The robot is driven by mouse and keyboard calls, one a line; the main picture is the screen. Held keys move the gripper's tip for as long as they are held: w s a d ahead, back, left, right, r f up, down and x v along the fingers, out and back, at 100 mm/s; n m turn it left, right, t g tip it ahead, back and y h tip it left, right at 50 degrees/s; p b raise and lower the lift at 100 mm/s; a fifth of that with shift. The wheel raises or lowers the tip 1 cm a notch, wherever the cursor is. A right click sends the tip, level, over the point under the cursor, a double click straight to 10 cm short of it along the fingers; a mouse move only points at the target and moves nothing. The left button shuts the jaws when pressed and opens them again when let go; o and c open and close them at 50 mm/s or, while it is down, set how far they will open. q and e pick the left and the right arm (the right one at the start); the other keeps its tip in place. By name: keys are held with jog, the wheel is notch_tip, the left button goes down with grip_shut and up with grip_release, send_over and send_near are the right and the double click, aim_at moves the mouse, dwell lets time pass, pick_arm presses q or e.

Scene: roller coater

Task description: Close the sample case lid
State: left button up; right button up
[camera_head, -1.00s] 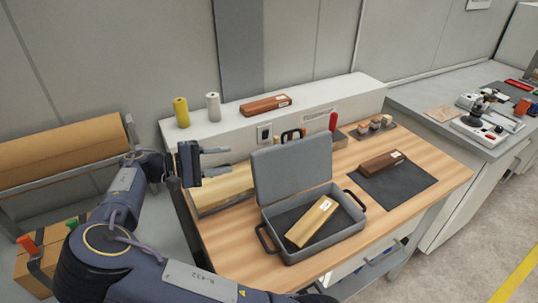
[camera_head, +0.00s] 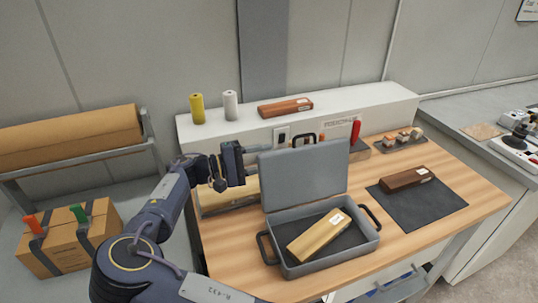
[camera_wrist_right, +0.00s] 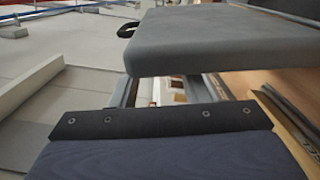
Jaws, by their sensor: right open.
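The grey sample case (camera_head: 330,262) sits on the wooden bench, with its lid (camera_head: 305,172) standing up and leaning slightly back from the rear edge. A tan block with a white label (camera_head: 320,235) lies inside on a dark lining. My right gripper (camera_head: 256,161) is open and empty at the lid's left edge, with its fingers pointing at the lid. My left gripper is not in view.
A dark mat (camera_head: 430,208) with a brown block (camera_head: 406,179) lies right of the case. Behind the case is a white ledge (camera_head: 370,103) with two rollers and a brown block. A red-handled tool (camera_head: 355,130) stands behind the lid. Bare bench lies between case and mat.

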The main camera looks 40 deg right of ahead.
jog(key=shift+x, duration=0.8)
grip_shut()
